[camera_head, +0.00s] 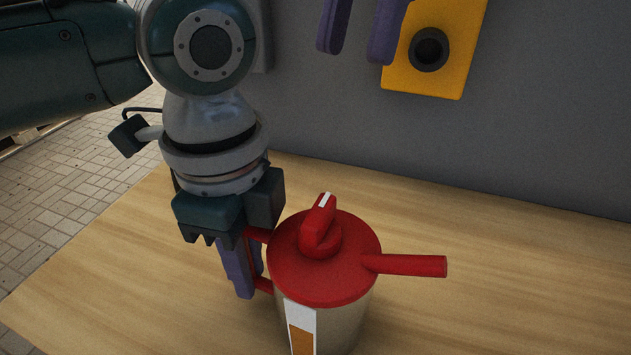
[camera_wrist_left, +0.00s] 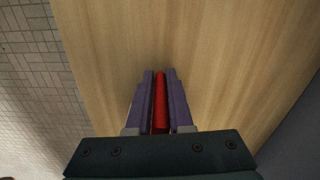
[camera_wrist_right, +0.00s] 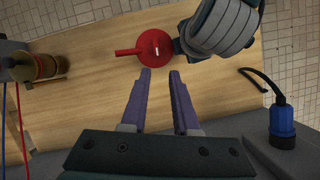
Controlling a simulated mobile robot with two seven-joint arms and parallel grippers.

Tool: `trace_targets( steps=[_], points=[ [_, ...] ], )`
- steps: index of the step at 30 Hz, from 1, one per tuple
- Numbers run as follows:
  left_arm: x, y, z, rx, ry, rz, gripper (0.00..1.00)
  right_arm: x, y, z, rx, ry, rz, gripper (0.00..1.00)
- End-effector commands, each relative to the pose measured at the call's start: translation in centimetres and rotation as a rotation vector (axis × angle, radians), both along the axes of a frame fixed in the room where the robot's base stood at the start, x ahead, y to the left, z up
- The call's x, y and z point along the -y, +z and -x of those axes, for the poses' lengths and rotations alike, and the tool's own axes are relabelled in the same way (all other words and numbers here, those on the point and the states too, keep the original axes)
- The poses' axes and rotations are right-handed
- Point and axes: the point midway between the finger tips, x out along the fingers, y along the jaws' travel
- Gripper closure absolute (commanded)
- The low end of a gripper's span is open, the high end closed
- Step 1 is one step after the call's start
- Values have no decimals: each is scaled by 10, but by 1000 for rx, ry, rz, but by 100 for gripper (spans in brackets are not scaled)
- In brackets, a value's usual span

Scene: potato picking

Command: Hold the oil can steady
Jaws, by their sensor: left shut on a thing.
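The oil can (camera_head: 325,275) stands upright on the wooden table, with a red lid, a red spout pointing right and a pale body with a white and orange label. My left gripper (camera_head: 246,275) is shut on its red handle at the can's left side. In the left wrist view the red handle (camera_wrist_left: 160,103) lies between the purple fingers. My right gripper (camera_head: 358,45) is open and empty, up by the grey wall. In the right wrist view its fingers (camera_wrist_right: 160,72) are apart, with the oil can's red lid (camera_wrist_right: 155,44) beyond them. The can's lower end is out of the head view.
The wooden table (camera_head: 480,290) is clear to the right of the can. A yellow box with a black ring (camera_head: 452,65) is on the grey wall. The right wrist view shows a blue plug (camera_wrist_right: 283,122) with a black cable at right and a spool-like object (camera_wrist_right: 35,67) at left.

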Motion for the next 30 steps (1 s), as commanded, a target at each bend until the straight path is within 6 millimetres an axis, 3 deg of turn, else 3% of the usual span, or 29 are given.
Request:
trace_targets(
  steps=[11,17,22,30],
  points=[
    [0,0,0,1,1,-1,100,-3,12,-1,-29,219,-23,71],
    [0,0,0,1,1,-1,100,-4,5,1,-31,233,-26,71],
    [0,0,0,1,1,-1,100,-6,-11,8,-32,232,-27,71],
    [0,0,0,1,1,0,100,-14,-63,28,-34,231,-26,71]
  ],
)
